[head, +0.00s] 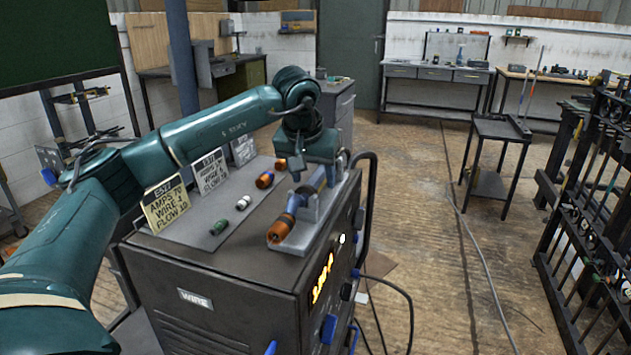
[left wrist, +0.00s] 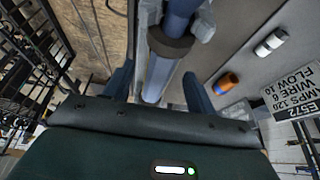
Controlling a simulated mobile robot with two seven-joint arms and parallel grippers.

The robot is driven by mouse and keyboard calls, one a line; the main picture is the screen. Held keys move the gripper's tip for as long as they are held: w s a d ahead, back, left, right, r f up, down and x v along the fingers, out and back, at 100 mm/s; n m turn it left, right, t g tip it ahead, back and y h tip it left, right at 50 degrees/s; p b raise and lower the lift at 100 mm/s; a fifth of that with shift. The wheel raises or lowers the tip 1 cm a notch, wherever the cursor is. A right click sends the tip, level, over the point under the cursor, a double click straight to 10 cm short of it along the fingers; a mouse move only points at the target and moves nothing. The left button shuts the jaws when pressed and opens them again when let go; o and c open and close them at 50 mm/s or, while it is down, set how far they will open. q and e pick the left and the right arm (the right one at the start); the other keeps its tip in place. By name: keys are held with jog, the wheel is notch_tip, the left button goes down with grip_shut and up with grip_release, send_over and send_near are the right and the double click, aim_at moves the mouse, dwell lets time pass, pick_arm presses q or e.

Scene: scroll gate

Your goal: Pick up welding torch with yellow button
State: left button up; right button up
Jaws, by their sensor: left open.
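The welding torch lies in a grey holder (head: 290,245) on top of the welding machine. Its orange nozzle (head: 281,229) points toward the near side, and its blue body (head: 297,203) runs back under my left gripper (head: 322,172). A small yellow patch (head: 316,184) shows on the torch near the gripper. In the left wrist view the torch's blue tube and dark collar (left wrist: 170,45) lie between the two open fingers of my left gripper (left wrist: 160,88). I cannot tell whether the fingers touch it. My right gripper is not in view.
The welding machine (head: 215,296) has a flat dark top. Left of the holder are small orange (head: 265,180), white (head: 243,202) and green (head: 219,227) parts, with a yellow sign (head: 167,204) and white signs (head: 210,172) behind.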

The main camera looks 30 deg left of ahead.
pick_arm(q)
jog(key=shift+x, duration=0.8)
jog(key=shift+c, duration=0.3)
jog(key=shift+r, duration=0.1)
jog(key=c, duration=1.1)
